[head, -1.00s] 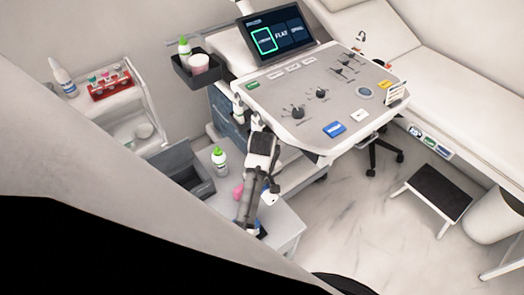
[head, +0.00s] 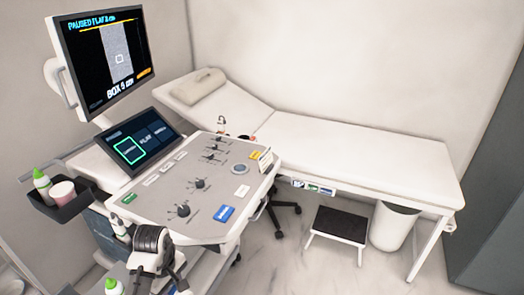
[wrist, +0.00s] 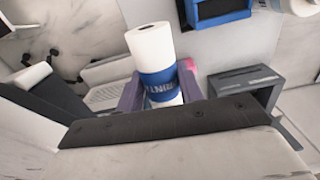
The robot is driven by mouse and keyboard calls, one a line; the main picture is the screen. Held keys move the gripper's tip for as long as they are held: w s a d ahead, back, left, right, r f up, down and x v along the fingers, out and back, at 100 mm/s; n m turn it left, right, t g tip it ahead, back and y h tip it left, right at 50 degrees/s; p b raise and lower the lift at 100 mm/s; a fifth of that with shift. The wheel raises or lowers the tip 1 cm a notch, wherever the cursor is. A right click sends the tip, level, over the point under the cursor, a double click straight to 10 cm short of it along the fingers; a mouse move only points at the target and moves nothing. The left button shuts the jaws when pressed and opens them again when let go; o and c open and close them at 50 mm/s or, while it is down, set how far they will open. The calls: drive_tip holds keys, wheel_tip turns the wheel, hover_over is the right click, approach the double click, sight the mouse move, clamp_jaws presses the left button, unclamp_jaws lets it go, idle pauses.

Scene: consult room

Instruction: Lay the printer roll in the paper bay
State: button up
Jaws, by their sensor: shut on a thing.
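The printer roll (wrist: 155,50) is white with a blue printed band (wrist: 158,84). In the wrist view it stands between the two purple-grey fingers of my gripper (wrist: 160,92), which is shut on it around the band. Its far end sticks out beyond the fingers. A blue-framed dark opening (wrist: 222,14) lies past the roll at the top of the wrist view, apart from it; I cannot tell for sure that it is the paper bay. In the head view my arm shows at the lower left, by the console's front corner, and the roll cannot be made out.
The console (head: 190,190) has knobs and a tilted screen (head: 140,143), with a large monitor (head: 105,55) above. A dark side tray (head: 62,205) holds a green-capped bottle (head: 42,184). A grey box (wrist: 245,88) is right of my gripper. The couch (head: 340,155) and step stool (head: 337,225) stand right.

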drive_tip(key=w+d+f+m+b, duration=0.3)
drive_tip(key=w+d+f+m, duration=0.1)
drive_tip(key=d+f, duration=0.4)
drive_tip(key=w+d+f+m+b, duration=0.3)
drive_tip(key=w+d+f+m, duration=0.15)
drive_tip(key=d+f, duration=0.4)
drive_tip(key=w+d+f+m+b, duration=0.3)
drive_tip(key=d+f+m, duration=0.25)
drive_tip(key=d, duration=0.55)
drive_tip(key=s+f, duration=0.4)
drive_tip(key=f, duration=0.2)
drive_tip(key=shift+s+f, duration=0.15)
drive_tip(key=shift+s, duration=0.05)
drive_tip(key=shift+w+d, duration=0.1)
drive_tip(key=shift+d, duration=0.05)
